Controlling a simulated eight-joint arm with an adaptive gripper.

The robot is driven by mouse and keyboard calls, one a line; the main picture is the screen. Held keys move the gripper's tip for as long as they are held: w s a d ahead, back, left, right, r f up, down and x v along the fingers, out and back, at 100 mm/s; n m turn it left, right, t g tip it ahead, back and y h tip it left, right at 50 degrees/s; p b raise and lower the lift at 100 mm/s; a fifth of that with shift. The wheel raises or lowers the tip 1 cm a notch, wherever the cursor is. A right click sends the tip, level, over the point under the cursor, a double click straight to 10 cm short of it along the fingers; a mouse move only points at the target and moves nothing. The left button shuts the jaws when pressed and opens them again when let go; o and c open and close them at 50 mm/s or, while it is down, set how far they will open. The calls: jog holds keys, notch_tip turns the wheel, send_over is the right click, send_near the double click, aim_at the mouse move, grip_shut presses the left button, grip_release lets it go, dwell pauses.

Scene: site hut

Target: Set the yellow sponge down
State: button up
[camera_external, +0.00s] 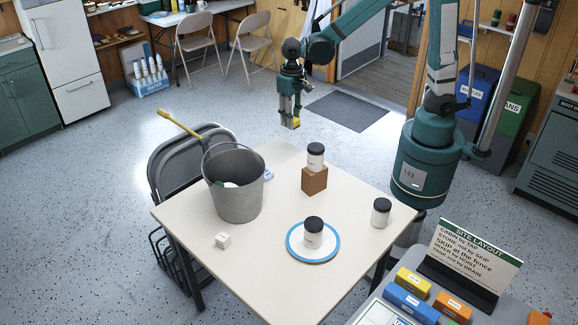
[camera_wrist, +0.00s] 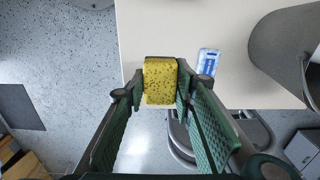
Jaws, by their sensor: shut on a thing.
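The yellow sponge (camera_wrist: 160,82) is between my gripper's fingers in the wrist view, with both fingers pressed to its sides. My gripper (camera_external: 290,118) hangs above the far edge of the cream table (camera_external: 262,282) in the external view. There, only a small yellow part of the sponge (camera_external: 292,123) shows below the fingers. The sponge is held in the air, apart from the table.
A grey bucket (camera_external: 236,200) with a yellow-handled tool stands on the table's left. A small blue-white packet (camera_wrist: 208,62) lies beside it. A third jar (camera_external: 381,213) stands right.

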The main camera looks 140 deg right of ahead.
send_over(291, 164)
notch_tip(291, 164, down, 10)
jog(key=shift+r, duration=0.2)
jog(key=shift+s+f, duration=0.1)
jog(key=shift+f+b, duration=0.75)
jog(key=shift+f, duration=2.3)
jog(key=shift+f+b, duration=0.45)
jog(key=shift+f, duration=1.4)
jog(key=shift+f, duration=0.2)
jog(key=o, duration=0.7)
jog(key=shift+o, duration=0.2)
jog(key=shift+r, duration=0.25)
